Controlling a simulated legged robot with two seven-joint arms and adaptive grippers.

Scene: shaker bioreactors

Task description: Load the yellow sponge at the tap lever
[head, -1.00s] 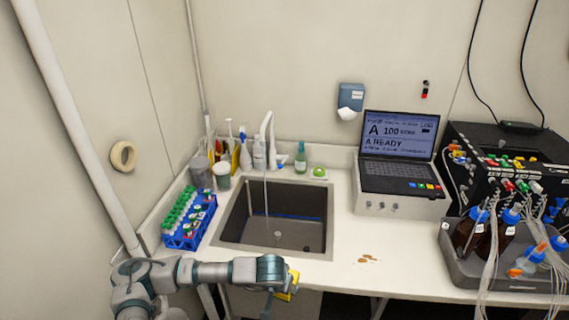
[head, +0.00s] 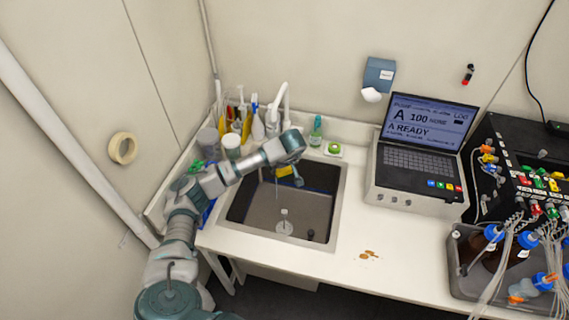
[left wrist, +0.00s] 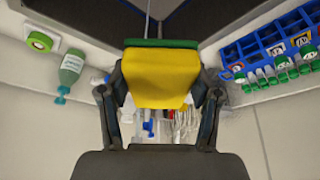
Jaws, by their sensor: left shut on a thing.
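The yellow sponge (left wrist: 155,82) with a green face is clamped between the two fingers of my left gripper (left wrist: 158,98) in the left wrist view. In the head view my left gripper (head: 294,175) is over the back part of the sink, and only part of the sponge (head: 284,171) shows beside it. The white tap (head: 281,100) stands behind the sink, just beyond my arm. Its lower part is partly hidden by the arm, and I cannot make out the lever clearly. My right gripper is not in view.
The sink (head: 333,222) lies below my arm. A green bottle (head: 316,131) and a small green-topped item (head: 333,149) stand right of the tap. Brushes, bottles and jars (head: 231,146) crowd its left. A blue tube rack (left wrist: 268,48) is nearby. A laptop (head: 420,145) stands farther right.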

